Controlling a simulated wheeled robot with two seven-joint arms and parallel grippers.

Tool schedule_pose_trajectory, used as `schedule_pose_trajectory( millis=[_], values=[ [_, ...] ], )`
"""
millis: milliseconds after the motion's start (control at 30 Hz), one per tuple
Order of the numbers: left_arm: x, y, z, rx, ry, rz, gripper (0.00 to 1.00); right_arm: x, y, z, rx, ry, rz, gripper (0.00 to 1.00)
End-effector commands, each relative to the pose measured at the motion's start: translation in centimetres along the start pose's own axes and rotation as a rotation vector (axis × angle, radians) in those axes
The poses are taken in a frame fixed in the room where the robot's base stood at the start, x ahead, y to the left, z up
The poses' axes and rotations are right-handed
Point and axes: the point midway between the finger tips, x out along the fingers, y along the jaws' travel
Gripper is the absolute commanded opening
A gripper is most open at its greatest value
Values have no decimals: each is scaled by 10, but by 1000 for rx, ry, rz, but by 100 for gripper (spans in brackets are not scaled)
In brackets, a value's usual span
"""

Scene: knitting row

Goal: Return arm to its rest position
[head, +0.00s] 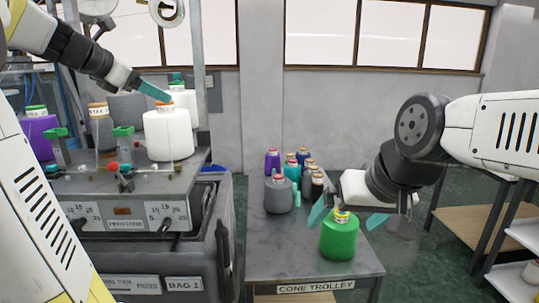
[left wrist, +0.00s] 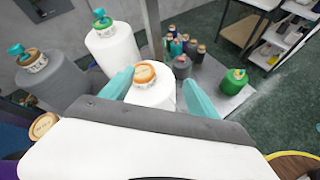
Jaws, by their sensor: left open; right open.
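My left gripper (head: 155,91) comes in from the upper left, just above the white cone (head: 168,134) on the machine top. In the left wrist view my left gripper (left wrist: 162,88) is open, its teal fingers on either side of the white cone's orange top (left wrist: 145,74); I cannot tell whether they touch it. My right gripper (head: 347,216) is open at the top of the green cone (head: 338,238), which stands upright at the front of the trolley. One finger shows on each side of its top; contact is unclear.
The cone trolley (head: 261,253) also bears a grey cone (head: 278,197) and several smaller coloured cones behind it. A purple cone (head: 39,137) and other cones stand on the machine at left. A metal post (head: 201,70) rises close to the white cone. Shelves (head: 515,285) stand at right.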

Motion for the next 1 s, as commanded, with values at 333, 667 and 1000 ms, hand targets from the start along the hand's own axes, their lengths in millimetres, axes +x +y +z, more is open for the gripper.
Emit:
schedule_pose_trajectory(
  millis=[333,667,1000],
  values=[
    [3,-130,-30,725,119,-179,70,0,0,0,0,0,0,100],
    [-20,-285,-126,1987,124,-520,70,0,0,0,0,0,0,100],
    [-27,-315,-161,2381,85,-633,70,0,0,0,0,0,0,100]
  ],
)
